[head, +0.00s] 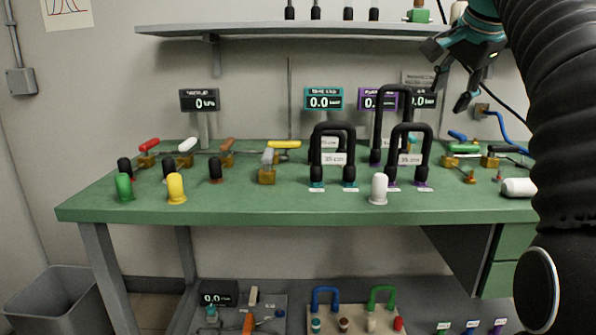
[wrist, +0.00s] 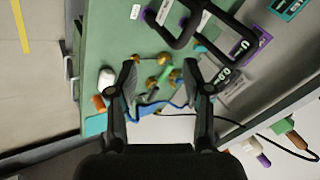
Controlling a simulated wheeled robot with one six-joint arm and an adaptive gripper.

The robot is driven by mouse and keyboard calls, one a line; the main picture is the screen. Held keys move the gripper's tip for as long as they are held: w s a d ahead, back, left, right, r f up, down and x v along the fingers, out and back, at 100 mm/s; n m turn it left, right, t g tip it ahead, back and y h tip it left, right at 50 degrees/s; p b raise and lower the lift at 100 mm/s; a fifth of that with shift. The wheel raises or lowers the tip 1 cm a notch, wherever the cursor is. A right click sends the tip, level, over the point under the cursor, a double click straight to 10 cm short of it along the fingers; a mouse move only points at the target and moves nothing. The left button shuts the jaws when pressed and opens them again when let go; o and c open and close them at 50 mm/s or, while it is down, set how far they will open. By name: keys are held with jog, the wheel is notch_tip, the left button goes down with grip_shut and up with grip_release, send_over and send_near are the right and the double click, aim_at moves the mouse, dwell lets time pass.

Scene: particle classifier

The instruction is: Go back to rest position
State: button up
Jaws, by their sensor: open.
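My gripper (head: 460,75) is open and empty in the head view, raised above the right part of the green table (head: 240,205), just below the wall shelf's right end. Its fingers point down and to the left. In the wrist view my gripper (wrist: 162,82) shows both fingers spread apart with nothing held between them. Beyond the fingers are brass valve fittings (wrist: 160,72) and a blue hose on the table. My arm fills the right side of the head view.
Black U-shaped tubes (head: 333,128) stand mid-table near several displays (head: 323,98). Valves with coloured handles (head: 188,146) and coloured caps (head: 176,188) stand to the left. A wall shelf (head: 290,28) runs above. A grey bin (head: 55,295) stands on the floor.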

jog(key=s+a+f+n+g, duration=0.15)
jog(key=f+n, duration=0.25)
jog(key=f, duration=0.5)
jog(key=s+a+f+n, duration=0.1)
jog(key=s+f+n, duration=0.2)
jog(key=f, duration=0.5)
jog(key=s+a+f+n, duration=0.3)
jog(key=s+a+f, duration=0.1)
jog(key=s+f, duration=0.5)
jog(key=s+a+f+n+p, duration=0.1)
jog(key=s+a+f+n, duration=0.2)
jog(key=s+f, duration=0.7)
jog(key=shift+s+a+f+y, duration=0.2)
jog(key=shift+s+a+y, duration=0.1)
jog(key=shift+s+a, duration=0.75)
